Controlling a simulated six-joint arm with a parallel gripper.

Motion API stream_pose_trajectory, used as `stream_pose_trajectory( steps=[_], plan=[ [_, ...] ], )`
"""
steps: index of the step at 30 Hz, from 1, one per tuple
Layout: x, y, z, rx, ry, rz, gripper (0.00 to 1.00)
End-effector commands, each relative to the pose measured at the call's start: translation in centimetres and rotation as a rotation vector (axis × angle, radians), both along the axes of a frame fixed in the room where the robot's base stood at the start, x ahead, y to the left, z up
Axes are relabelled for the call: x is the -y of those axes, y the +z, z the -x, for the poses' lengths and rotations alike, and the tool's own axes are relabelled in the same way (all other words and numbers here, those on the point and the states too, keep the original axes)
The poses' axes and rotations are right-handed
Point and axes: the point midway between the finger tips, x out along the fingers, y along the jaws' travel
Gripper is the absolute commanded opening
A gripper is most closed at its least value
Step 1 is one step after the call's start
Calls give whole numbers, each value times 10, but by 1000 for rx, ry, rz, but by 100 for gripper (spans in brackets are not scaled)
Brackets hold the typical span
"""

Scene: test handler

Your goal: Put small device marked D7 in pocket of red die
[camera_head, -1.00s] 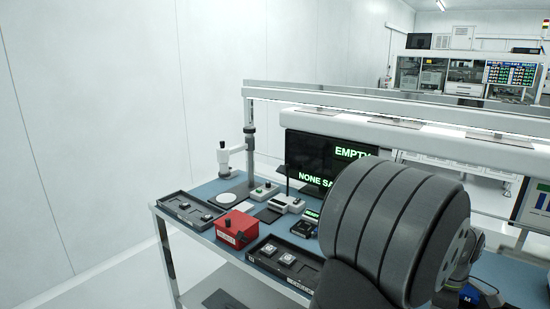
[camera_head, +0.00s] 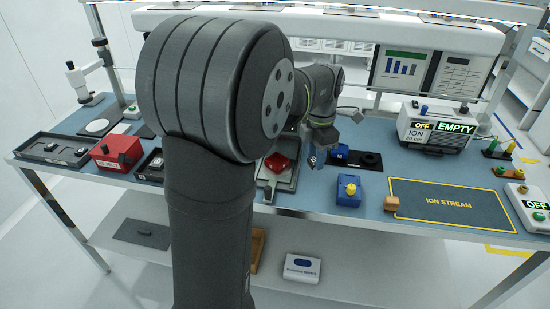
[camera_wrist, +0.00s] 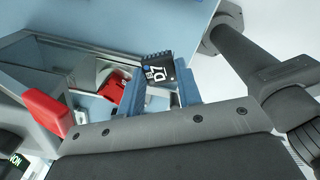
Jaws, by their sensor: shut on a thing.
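My gripper (camera_wrist: 160,90) is shut on the small dark device marked D7 (camera_wrist: 157,69), which sits between its blue fingers in the wrist view. The device's white label faces the wrist camera and dark leads show along one edge. In the head view my gripper (camera_head: 312,158) is above the table, just right of the red die (camera_head: 277,163). The die sits on a grey fixture (camera_head: 290,181). A red part that looks like the die (camera_wrist: 98,105) shows left of the device in the wrist view, partly behind a finger. I cannot make out its pocket.
A red box (camera_head: 117,152) and a dark tray (camera_head: 52,150) are left. My arm hides the table's middle left.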

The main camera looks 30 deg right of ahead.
Motion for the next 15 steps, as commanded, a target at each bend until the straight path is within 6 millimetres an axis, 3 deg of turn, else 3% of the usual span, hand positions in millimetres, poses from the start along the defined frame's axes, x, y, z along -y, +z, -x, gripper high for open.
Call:
stream_pose_trajectory(
  steps=[9,15],
  plan=[
    [-3,47,-11,-1,381,1,12],
    [-6,59,-14,-2,494,-1,12]
  ],
)
